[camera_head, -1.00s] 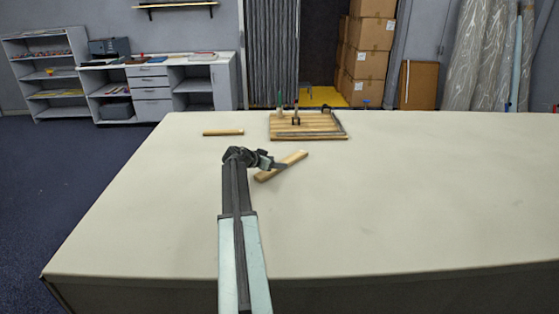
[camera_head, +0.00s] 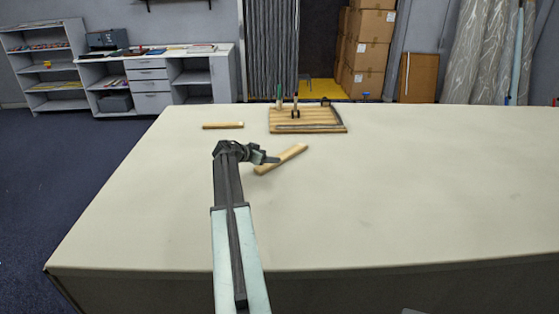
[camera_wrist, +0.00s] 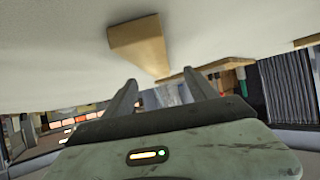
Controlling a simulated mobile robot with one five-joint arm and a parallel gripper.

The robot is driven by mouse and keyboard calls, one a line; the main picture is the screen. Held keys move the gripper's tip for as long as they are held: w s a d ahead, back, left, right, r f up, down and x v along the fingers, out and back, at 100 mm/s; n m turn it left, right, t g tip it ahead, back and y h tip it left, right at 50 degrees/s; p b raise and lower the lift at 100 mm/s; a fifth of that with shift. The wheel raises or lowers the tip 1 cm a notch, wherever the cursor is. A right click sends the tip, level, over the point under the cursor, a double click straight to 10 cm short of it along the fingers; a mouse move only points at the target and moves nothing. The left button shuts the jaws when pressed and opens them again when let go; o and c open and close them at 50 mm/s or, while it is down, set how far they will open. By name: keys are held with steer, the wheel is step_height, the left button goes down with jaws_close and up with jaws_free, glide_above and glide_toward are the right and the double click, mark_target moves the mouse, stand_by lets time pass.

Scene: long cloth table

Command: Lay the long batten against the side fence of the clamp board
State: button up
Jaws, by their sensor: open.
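The longer-looking wooden batten (camera_head: 290,154) lies slantwise on the table, its near end at lower left. In the wrist view the same batten (camera_wrist: 138,42) shows end-on, just beyond the fingers. The clamp board (camera_head: 300,127) lies flat farther back, with dark fence strips along its edges and upright clamps at its back, one with a green handle. In the wrist view its edge (camera_wrist: 205,69) is partly hidden by a finger. My gripper (camera_head: 275,160) overlaps the batten in the head view; in the wrist view its fingers (camera_wrist: 163,82) are open with nothing between them. Contact cannot be told.
A shorter-looking wooden piece (camera_head: 222,125) lies left of the board. The pale cloth table (camera_head: 420,200) is clear to the right and in front. Shelves, cabinets and stacked boxes (camera_head: 368,40) stand beyond the table.

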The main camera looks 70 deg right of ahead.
mark_target(282, 156)
steer(key=x, duration=0.2)
steer(key=b+x, duration=0.1)
steer(key=x, duration=0.2)
steer(key=b+x, duration=0.1)
steer(key=x, duration=0.1)
steer(key=shift+s+d+r, duration=0.2)
steer(key=shift+d+r, duration=0.05)
steer(key=shift+a+r, duration=0.1)
jaws_close()
steer(key=shift+r, duration=0.1)
step_height(282, 156, up, 3)
steer(key=p, duration=0.3)
steer(key=shift+r, duration=0.2)
steer(key=s+a, duration=0.2)
steer(key=a, duration=0.3)
steer(key=s+a+r+p, duration=0.1)
steer(key=a, duration=0.4)
steer(key=s+a, duration=0.2)
steer(key=a, duration=0.3)
steer(key=shift+s+r+p, duration=0.2)
steer(key=shift+s+p, duration=0.15)
step_height(282, 156, up, 3)
steer(key=p, duration=0.2)
steer(key=shift+f+p, duration=0.1)
steer(key=shift+p, duration=0.3)
